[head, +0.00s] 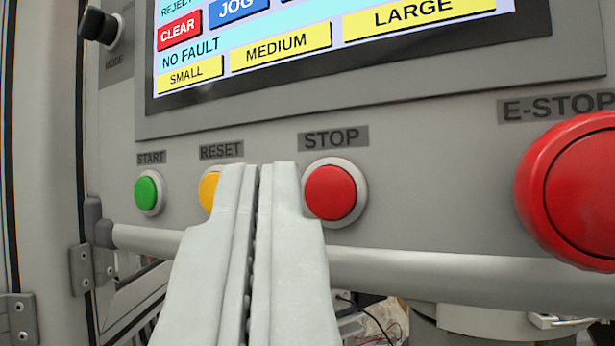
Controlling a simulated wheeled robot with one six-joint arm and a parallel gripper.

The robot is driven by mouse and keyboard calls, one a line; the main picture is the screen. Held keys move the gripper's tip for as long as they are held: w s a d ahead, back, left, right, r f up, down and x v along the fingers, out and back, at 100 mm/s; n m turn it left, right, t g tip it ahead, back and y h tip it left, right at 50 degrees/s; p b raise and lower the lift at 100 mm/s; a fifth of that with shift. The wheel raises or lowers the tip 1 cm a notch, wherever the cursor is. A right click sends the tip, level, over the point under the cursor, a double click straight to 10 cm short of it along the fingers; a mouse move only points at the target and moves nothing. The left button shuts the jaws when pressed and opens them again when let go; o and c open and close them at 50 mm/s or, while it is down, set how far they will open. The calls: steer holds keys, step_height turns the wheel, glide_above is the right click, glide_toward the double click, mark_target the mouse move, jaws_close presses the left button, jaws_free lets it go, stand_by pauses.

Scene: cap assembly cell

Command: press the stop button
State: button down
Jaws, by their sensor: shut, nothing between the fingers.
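The stop button (331,192) is a round red button in a pale ring on the grey panel, under a label reading STOP (333,138). My gripper (257,168) is shut and empty, with its fingers side by side. Its tips appear just left of the stop button, between it and the yellow reset button (208,190). The right finger slightly overlaps the left edge of the stop button's ring. The left finger hides the right part of the reset button. I cannot tell whether the tips touch the panel.
A green start button (146,193) is at left, and a large red e-stop (578,190) bulges out at right. A touchscreen (330,40) sits above. A grey rail (430,272) runs below the buttons. A mode knob (99,26) is at upper left.

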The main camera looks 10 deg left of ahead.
steer(key=shift+s+a, duration=0.3)
steer(key=shift+s, duration=0.65)
steer(key=shift+s+a, duration=0.25)
steer(key=shift+s, duration=0.7)
steer(key=s+f+m+g+h, duration=0.15)
steer(key=s+f+h, duration=0.25)
steer(key=s, duration=0.7)
steer(key=s+f+m+g+h, duration=0.1)
steer(key=s+f+g, duration=0.4)
steer(key=s+f, duration=2.1)
steer(key=shift+s+d+m+h, duration=0.15)
steer(key=shift+s+m+h, duration=0.2)
steer(key=shift+s+h, duration=0.5)
steer(key=shift+g, duration=0.25)
